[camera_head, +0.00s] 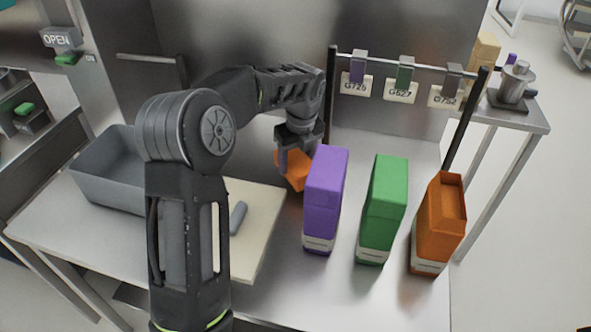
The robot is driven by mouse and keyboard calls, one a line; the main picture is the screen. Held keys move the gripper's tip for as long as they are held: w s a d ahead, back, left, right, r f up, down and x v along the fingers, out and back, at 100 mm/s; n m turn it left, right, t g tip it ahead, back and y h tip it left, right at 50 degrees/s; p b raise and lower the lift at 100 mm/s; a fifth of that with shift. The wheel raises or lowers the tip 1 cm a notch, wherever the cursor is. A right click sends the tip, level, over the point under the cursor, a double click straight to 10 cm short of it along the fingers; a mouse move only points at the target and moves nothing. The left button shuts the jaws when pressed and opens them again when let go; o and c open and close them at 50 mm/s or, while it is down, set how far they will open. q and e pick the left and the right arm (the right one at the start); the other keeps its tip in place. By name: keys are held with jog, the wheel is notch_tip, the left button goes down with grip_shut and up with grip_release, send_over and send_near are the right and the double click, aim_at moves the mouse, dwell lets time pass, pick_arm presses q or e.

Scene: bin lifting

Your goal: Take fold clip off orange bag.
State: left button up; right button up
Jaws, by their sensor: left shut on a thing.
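The orange bag (438,230) stands upright at the right end of a row of bags, with an open, hollow-looking top and a white label low on its front. I see no clip on it. My left gripper (296,158) is above the table, behind and left of the purple bag, well away from the orange bag. It is shut on an orange blocky object (293,171), partly hidden by the fingers and the purple bag. I cannot tell whether this object is the fold clip. My right gripper is not in view.
A purple bag (325,200) and a green bag (383,210) stand left of the orange bag. Behind them, a rail (425,63) carries clips with labels. A grey bin (105,170) and a pale board (262,210) with a grey object (238,217) lie left.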

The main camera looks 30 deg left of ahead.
aim_at(299, 163)
pick_arm(q)
jog(key=shift+f, duration=1.7)
jog(key=shift+f, duration=0.1)
jog(key=o, duration=1.5)
jog(key=shift+o, duration=0.2)
jog(key=r, duration=0.4)
jog(key=d+r, duration=0.1)
jog(key=r, duration=0.3)
jog(key=s+r, duration=0.1)
jog(key=r, duration=0.3)
jog(key=shift+d+r, duration=0.1)
jog(key=shift+d, duration=0.2)
